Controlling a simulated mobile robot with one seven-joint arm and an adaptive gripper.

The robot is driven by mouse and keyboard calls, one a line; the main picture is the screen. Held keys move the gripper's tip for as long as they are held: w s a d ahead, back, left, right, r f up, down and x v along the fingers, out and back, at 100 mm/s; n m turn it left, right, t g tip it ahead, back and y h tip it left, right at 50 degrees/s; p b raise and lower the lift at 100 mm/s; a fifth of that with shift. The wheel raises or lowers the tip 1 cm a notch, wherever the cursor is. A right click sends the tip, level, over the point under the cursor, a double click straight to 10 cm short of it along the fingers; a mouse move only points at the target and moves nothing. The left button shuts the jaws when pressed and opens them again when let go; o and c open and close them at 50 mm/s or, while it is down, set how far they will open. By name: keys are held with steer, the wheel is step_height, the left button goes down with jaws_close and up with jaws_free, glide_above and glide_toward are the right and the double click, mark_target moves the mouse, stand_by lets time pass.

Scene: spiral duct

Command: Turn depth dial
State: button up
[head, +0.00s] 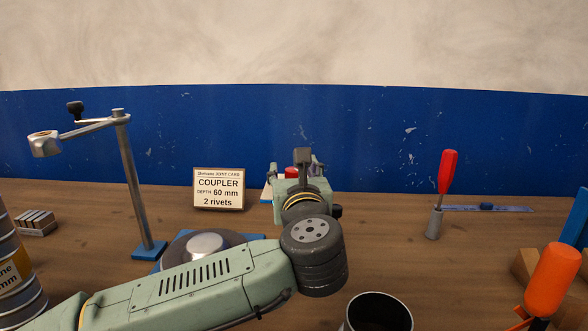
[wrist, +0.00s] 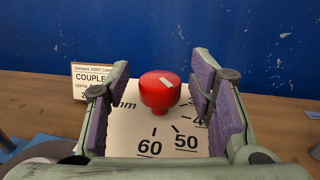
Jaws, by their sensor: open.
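The red depth dial (wrist: 160,92) stands on a pale dial plate (wrist: 126,130) with black tick marks and the numbers 60 and 50 readable; other numbers are partly hidden by the right finger. A white mark lies on the dial's top; which number it points to I cannot tell. My gripper (wrist: 160,78) is open, with one purple-padded finger left and one right of the dial, a visible gap on each side. In the head view only a bit of the dial (head: 291,171) shows behind my gripper (head: 302,172). The joint card (head: 218,188) reads COUPLER, DEPTH 60 mm, 2 rivets.
A metal stand (head: 130,185) with a side arm is at left, near a dark round disc (head: 178,250). A red-handled tool (head: 447,175) stands upright in a grey holder at right. An orange-handled tool (head: 552,275) and a dark cup (head: 378,312) are nearer. A blue wall closes the back.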

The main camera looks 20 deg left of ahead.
steer(key=shift+c, duration=0.4)
jaws_close()
steer(key=shift+h, duration=0.4)
steer(key=shift+a+r+m+t+h+p, duration=0.15)
steer(key=shift+m+t+h+p, duration=0.15)
steer(key=shift+m+t+h, duration=0.6)
steer(key=m+h+p, duration=0.1)
steer(key=m+h, duration=0.1)
steer(key=h, duration=0.2)
steer(key=shift+m, duration=0.4)
steer(key=m+h+p, duration=0.1)
steer(key=h+p, duration=0.1)
steer(key=h, duration=0.1)
steer(key=shift+m+p, duration=0.3)
steer(key=shift+m, duration=0.1)
steer(key=shift+m+h+p, duration=0.6)
steer(key=shift+h+p, duration=0.05)
steer(key=shift+h, duration=0.35)
steer(key=shift+m+g+h, duration=0.3)
steer(key=shift+h, duration=0.1)
